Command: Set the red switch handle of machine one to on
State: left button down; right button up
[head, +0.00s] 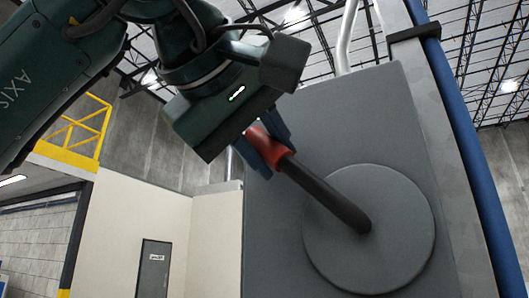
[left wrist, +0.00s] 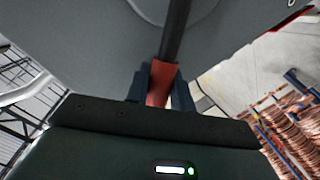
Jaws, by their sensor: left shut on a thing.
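The switch handle has a red grip (head: 264,141) and a dark shaft (head: 325,192) that runs from a round grey disc (head: 395,245) on the front of a grey machine box (head: 330,110). The handle points up and to the left. My left gripper (head: 268,146) is shut on the red grip, with a blue-grey finger on each side of it. In the left wrist view the red grip (left wrist: 160,84) sits between the two fingers, and the shaft leads up to the disc. Part of the grip is hidden by the fingers. My right gripper is not in view.
A blue pipe (head: 465,150) runs along the right side of the box. A yellow railing (head: 80,130) and a dark door (head: 154,268) are in the background at the left. Copper coils (left wrist: 290,130) show at the right in the left wrist view.

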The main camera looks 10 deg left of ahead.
pick_arm(q)
jog(key=shift+r, duration=0.15)
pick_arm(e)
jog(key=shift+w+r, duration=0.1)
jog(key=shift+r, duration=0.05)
pick_arm(q)
jog(key=c, duration=1.2)
grip_release()
jog(key=shift+d, duration=0.1)
jog(key=shift+s, duration=0.4)
jog(key=b+v, duration=0.1)
jog(key=v, duration=1.1)
jog(key=shift+s+a, duration=0.15)
jog(key=shift+a, duration=0.1)
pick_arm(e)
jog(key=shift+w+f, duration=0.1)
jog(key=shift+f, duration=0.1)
pick_arm(q)
jog(key=shift+r, duration=0.1)
